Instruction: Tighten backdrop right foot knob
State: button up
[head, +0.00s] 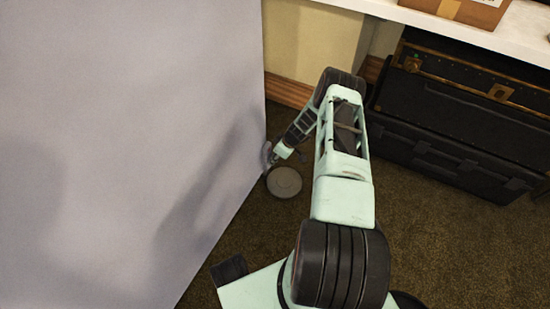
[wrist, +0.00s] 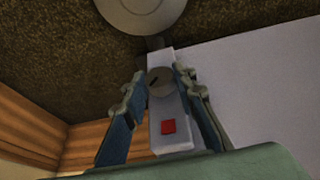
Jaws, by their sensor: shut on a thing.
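The backdrop (head: 130,130) is a large pale grey panel filling the left of the head view; it also shows at the right of the wrist view (wrist: 265,90). A round grey foot disc (head: 284,182) rests on the carpet by its right edge, and the disc shows at the top of the wrist view (wrist: 140,12). The round grey knob (wrist: 160,80), with a dark mark, sits on a pale upright piece with a red square (wrist: 168,126). My gripper (wrist: 159,82) is shut on the knob, one finger at each side. In the head view my arm partly hides the knob area.
Black cases (head: 460,115) stand at the right under a white shelf (head: 470,35), which bears a cardboard box (head: 470,10). A pale wall with a wooden skirting (head: 288,91) lies behind the foot. Brown carpet (head: 440,235) is clear at the lower right.

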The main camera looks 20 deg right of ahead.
jog(key=shift+w+d+m+g+y, duration=0.2)
jog(key=shift+w+m+g+y, duration=0.1)
jog(key=shift+g+y, duration=0.6)
jog(key=shift+y, duration=0.3)
jog(key=o, duration=1.2)
jog(key=shift+s, duration=0.15)
jog(key=shift+c, duration=0.2)
jog(key=v, duration=1.2)
jog(key=shift+a+r, duration=0.1)
